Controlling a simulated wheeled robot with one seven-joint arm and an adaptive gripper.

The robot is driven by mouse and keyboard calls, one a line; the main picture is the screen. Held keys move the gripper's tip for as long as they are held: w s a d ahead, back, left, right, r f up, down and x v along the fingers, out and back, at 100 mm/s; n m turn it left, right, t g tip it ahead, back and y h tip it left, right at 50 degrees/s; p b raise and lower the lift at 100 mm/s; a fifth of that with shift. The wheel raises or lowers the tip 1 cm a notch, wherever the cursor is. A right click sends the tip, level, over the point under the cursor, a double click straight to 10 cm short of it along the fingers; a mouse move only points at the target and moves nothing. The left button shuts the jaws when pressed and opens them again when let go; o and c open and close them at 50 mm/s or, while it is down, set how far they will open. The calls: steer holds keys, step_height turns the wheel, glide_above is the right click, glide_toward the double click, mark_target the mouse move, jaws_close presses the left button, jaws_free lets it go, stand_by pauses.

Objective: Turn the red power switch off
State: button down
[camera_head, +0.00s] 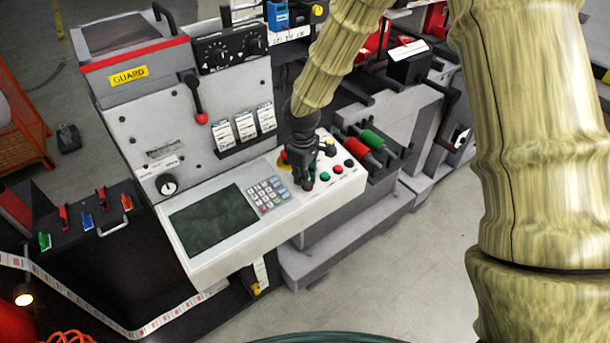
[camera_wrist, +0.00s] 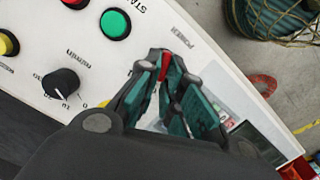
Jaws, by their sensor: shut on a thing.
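The red power switch (camera_wrist: 164,66) shows as a small red piece between my fingertips in the wrist view, beside the printed word POWER on the white panel. My gripper (camera_wrist: 163,64) is shut on it, and the fingers cover most of it. I cannot tell which way the switch is set. In the head view my gripper (camera_head: 307,184) points down at the right part of the white control panel (camera_head: 232,252), and the switch is hidden behind it.
A green button (camera_wrist: 115,24) and a black knob (camera_wrist: 61,84) sit close to my gripper on the panel. In the head view a keypad (camera_head: 266,198) and dark screen (camera_head: 212,221) lie to the left.

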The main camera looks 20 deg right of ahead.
steer(key=shift+n, duration=0.3)
steer(key=c, duration=1.6)
jaws_free()
steer(key=shift+o, duration=0.2)
steer(key=shift+r, duration=0.1)
step_height(320, 180, up, 12)
steer(key=shift+s+a, duration=0.25)
steer(key=shift+s+f, duration=0.1)
steer(key=shift+f, duration=0.1)
